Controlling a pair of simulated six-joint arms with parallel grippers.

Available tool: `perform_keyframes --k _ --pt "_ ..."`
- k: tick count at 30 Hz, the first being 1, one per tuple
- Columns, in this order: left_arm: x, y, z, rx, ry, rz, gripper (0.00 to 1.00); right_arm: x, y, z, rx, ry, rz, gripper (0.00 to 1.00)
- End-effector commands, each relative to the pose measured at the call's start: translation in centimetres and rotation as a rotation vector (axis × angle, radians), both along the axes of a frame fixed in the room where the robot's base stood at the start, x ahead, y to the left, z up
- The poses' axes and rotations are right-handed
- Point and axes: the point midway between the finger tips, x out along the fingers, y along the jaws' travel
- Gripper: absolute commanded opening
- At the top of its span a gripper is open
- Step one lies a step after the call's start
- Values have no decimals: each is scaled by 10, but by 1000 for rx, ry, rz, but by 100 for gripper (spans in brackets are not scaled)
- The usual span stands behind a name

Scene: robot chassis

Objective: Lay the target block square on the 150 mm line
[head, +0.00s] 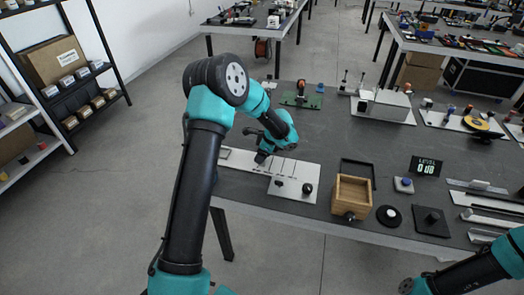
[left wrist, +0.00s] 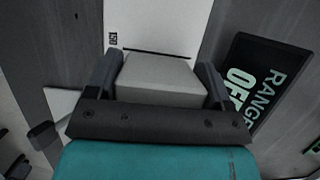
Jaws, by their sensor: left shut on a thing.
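The light grey target block (left wrist: 160,75) is between the two fingers of my left gripper (left wrist: 160,66) in the left wrist view. The fingers are shut on its sides. Just ahead of the block's far edge, a thin black line (left wrist: 157,51) crosses the white strip (left wrist: 165,22), with the label 150 (left wrist: 113,39) beside its left end. I cannot tell whether the block touches the strip. In the head view my left gripper (head: 262,156) is low over the white board (head: 238,158), and the block is not discernible. My right gripper is not in view.
A black sign reading RANGE OFF (left wrist: 262,75) lies close right of the gripper. In the head view, a pale plate with knobs (head: 290,187), a wooden box (head: 352,193) and a LEVEL display (head: 426,167) stand to the right.

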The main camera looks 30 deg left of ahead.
Motion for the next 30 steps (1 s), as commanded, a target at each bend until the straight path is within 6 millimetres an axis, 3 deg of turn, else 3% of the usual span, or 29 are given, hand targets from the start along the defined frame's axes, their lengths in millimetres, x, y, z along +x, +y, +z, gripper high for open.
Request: perform_keyframes --k 28,29,30 --pt "0 0 -6 0 0 0 43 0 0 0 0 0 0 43" --pt "0 0 -6 0 -1 0 77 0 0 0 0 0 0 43" --pt "0 0 -6 0 -1 0 81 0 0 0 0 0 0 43"
